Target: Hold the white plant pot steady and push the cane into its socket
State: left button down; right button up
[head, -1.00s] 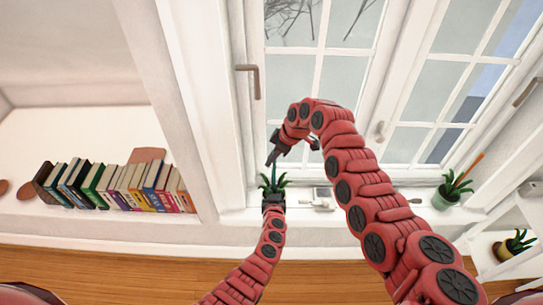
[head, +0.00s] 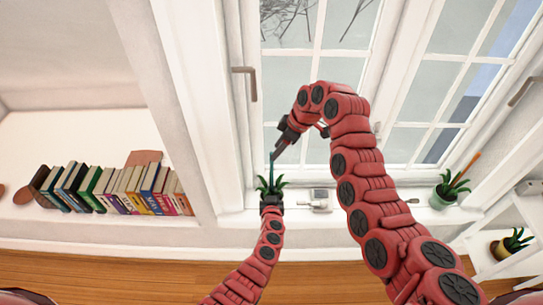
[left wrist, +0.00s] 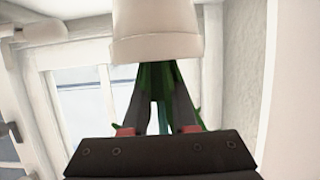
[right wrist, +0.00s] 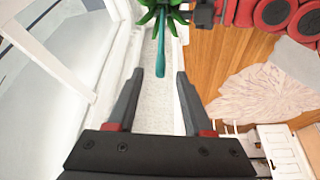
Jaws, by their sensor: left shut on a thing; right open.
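The white plant pot (left wrist: 158,35) fills the top of the left wrist view; in the head view it is largely hidden by my left gripper. My right gripper (head: 276,156) is open, near the cane's upper end. In the right wrist view the cane (right wrist: 160,48) runs from the leaves to between the open fingertips (right wrist: 159,77), apparently untouched.
The pot is at the window sill (head: 240,217). A small grey object (head: 320,200) lies on the sill to its right. Farther right are a green potted plant (head: 443,197) with an orange stick and another plant (head: 508,246) on a white shelf. Books (head: 115,188) stand left.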

jog(key=v, duration=0.5)
dwell(0.4)
pick_arm(q)
jog(key=c, duration=0.6)
grip_release()
jog(key=shift+s, duration=0.15)
jog(key=shift+s+r, duration=0.15)
jog(key=shift+s, duration=0.4)
jog(key=v, duration=1)
jog(key=shift+s+r, duration=0.25)
pick_arm(e)
jog(key=shift+f, duration=0.15)
